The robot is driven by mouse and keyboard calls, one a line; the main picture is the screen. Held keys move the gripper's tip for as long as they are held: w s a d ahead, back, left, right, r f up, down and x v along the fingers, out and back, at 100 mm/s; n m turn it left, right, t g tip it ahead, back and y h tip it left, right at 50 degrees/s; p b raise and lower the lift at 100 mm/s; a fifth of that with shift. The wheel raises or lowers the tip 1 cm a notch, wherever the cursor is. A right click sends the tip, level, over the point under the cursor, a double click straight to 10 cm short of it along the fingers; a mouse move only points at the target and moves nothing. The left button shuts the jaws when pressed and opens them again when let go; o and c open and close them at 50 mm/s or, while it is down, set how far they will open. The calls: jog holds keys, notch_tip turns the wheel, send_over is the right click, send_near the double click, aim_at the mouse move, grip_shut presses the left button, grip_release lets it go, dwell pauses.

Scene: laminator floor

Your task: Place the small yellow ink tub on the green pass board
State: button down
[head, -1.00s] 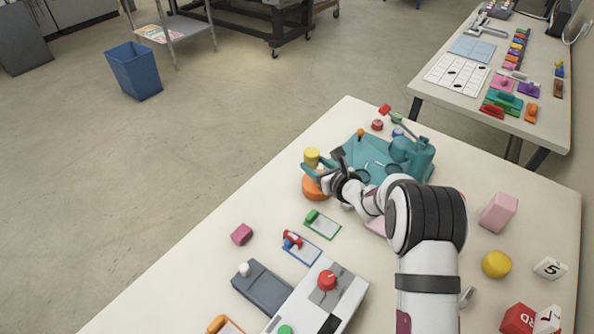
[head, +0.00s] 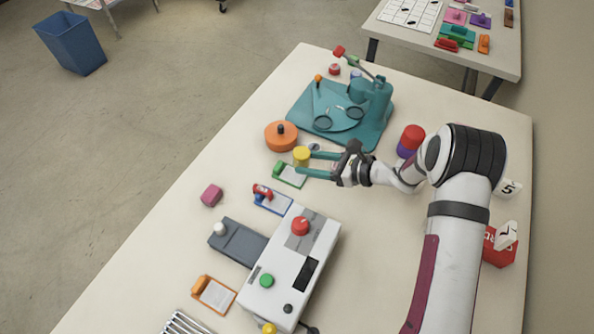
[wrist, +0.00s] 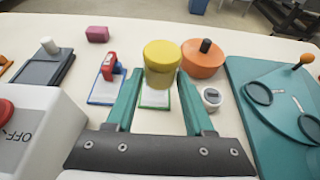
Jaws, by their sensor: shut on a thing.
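The small yellow ink tub (head: 302,155) is upright between the fingertips of my gripper (head: 306,163), which is shut on it. It also shows in the wrist view (wrist: 162,62), between the teal fingers. The green pass board (head: 291,177) lies flat on the table, with a green clip and a pale sheet. In the wrist view the board (wrist: 154,98) is partly hidden behind the tub and fingers. The tub overlaps the board's far right end in the head view. I cannot tell whether it touches the board or is held above it.
An orange round tub with a dark knob (head: 281,136) stands just behind the yellow tub. A blue board with a red clip (head: 272,199) lies left of the green one. The white laminator (head: 290,265) is in front. A teal press (head: 345,115) stands behind.

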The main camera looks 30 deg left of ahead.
aim_at(309, 165)
jog(key=x, duration=0.3)
jog(key=shift+s+f, duration=0.15)
jog(key=shift+f, duration=0.15)
jog(key=f, duration=0.3)
jog(key=shift+a+f, duration=0.15)
jog(key=shift+a, duration=0.05)
jog(key=shift+f, duration=0.4)
jog(key=shift+f, duration=0.15)
jog(key=shift+c, duration=1.4)
grip_release()
